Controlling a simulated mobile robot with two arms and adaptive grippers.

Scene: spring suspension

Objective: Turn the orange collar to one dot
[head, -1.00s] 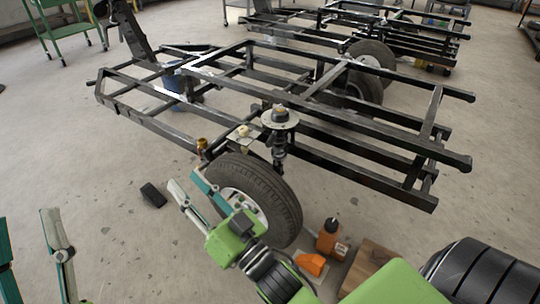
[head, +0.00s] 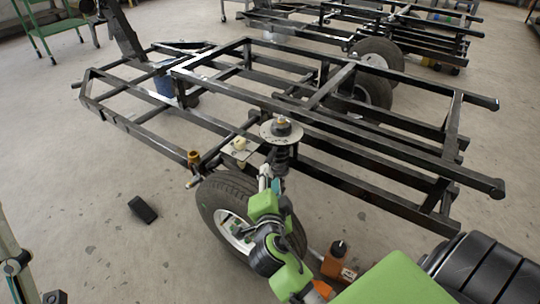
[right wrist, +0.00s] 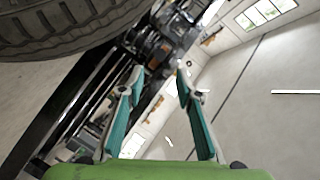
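The suspension strut (head: 281,155) stands upright between the wheel (head: 228,208) and the black frame, under a round pale top plate (head: 268,134). A small orange-tan cap (head: 282,121) sits on top of it. My left gripper (head: 14,264) shows only partly at the lower left edge.
The black frame (head: 150,118) crosses above and behind the strut. A brass-coloured fitting (head: 194,158) is to the left.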

